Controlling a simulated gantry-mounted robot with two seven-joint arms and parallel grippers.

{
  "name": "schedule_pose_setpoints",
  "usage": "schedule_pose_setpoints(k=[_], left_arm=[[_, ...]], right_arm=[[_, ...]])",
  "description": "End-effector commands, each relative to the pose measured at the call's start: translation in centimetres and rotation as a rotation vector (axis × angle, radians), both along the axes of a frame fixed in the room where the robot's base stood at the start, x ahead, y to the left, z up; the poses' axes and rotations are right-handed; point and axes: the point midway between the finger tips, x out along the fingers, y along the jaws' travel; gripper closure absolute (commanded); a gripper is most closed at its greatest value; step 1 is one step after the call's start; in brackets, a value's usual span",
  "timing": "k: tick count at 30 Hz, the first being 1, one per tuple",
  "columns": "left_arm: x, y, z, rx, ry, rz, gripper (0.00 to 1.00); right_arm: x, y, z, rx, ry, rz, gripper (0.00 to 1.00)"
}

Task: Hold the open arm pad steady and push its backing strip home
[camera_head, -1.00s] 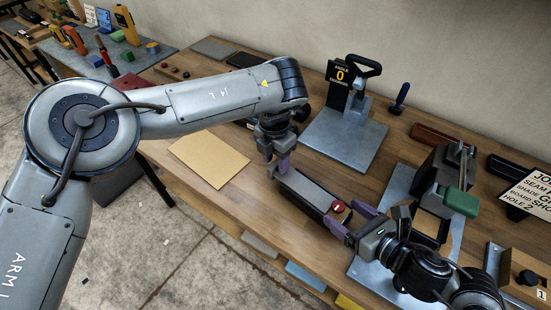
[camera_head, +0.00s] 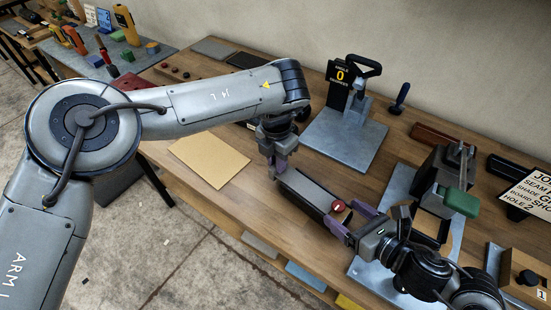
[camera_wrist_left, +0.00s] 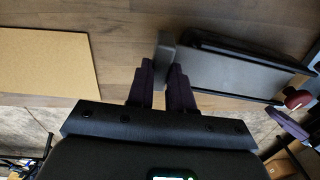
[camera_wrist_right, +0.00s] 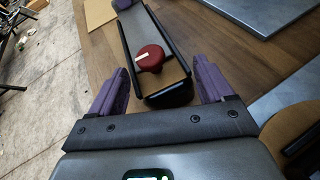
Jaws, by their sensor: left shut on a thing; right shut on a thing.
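The open arm pad (camera_head: 322,215) is a long dark trough lying slanted on the workbench. Its grey backing strip (camera_head: 306,190) lies along the trough; a bare tan floor shows at the near end in the right wrist view. A round red knob (camera_wrist_right: 150,58) with a white mark sits near that end. My left gripper (camera_head: 275,165) is shut on a grey upright piece at the strip's far end, which shows between the fingers in the left wrist view (camera_wrist_left: 165,55). My right gripper (camera_head: 352,219) straddles the pad's near end, shut on its sides; the exact contact is unclear.
A tan sheet (camera_head: 209,159) lies left of the pad. A grey-plated stand (camera_head: 343,140) reading 0 is behind. A fixture with a green block (camera_head: 459,201) stands to the right, near my right arm. The bench's front edge runs close along the pad.

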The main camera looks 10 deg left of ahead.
Motion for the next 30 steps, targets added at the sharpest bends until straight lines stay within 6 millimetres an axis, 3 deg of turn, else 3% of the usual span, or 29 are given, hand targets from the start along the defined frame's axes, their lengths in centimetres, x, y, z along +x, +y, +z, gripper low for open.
schedule_pose_setpoints(k=[6,14,15,20,30], left_arm=[[-1.8,-3.0,0.1,-0.003,0.004,-0.001,1.00],[-2.0,-3.4,0.2,-0.006,0.006,-0.002,1.00],[-2.0,-3.4,0.2,-0.007,0.006,-0.002,0.76],[-1.9,-3.3,0.1,-0.005,0.005,-0.003,0.53],[-1.8,-3.1,0.4,-0.003,0.002,-0.001,0.53]], right_arm=[[0.1,-0.1,0.0,0.000,0.001,-0.004,1.00],[0.1,0.0,0.0,0.001,0.001,-0.004,1.00],[0.1,0.0,0.0,0.002,0.001,-0.004,1.00],[0.1,0.0,0.0,0.001,0.000,-0.003,1.00],[0.1,0.0,0.1,0.001,0.000,-0.002,1.00]])
